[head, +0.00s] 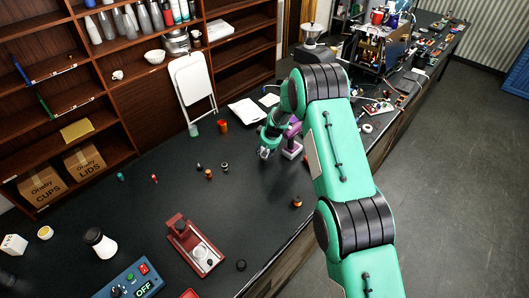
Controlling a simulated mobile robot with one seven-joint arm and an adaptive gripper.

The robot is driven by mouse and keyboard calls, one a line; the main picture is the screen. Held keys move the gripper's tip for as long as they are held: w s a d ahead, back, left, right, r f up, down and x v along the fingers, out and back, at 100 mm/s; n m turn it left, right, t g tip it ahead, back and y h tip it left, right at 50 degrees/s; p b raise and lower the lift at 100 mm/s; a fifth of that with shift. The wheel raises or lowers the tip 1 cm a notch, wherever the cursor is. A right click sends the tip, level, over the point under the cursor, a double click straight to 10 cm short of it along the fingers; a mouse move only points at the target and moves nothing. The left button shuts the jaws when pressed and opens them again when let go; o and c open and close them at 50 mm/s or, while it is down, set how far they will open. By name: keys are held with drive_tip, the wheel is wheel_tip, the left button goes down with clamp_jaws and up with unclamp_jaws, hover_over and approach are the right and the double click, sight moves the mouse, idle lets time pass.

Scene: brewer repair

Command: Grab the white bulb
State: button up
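I cannot clearly make out a white bulb in the head view. Several small bulb-like pieces stand on the dark bench, among them a dark one with a pale part (224,167), an orange one (209,173), a red one (154,178) and a teal one (120,176). They are too small to tell exactly. My gripper (264,153) is low over the bench, to the right of these pieces and apart from them. Its fingers are too small to show whether they are open. I see nothing clearly held.
A purple device with a white base (292,149) is close to the right of my gripper. A red-brown device (194,246), a blue OFF box (130,282) and a white jar with a black top (100,243) stand in front. A white folding stool (193,84) leans behind. The bench's middle is mostly clear.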

drive_tip(key=shift+r, duration=0.65)
drive_tip(key=shift+r+b, duration=0.45)
drive_tip(key=shift+r, duration=0.5)
drive_tip(key=s+d+r+b, duration=0.1)
drive_tip(key=s+b, duration=0.3)
drive_tip(key=s, duration=1.1)
drive_tip(key=shift+s+d+r, duration=0.15)
drive_tip(key=shift+s+d, duration=0.15)
drive_tip(key=shift+d, duration=0.6)
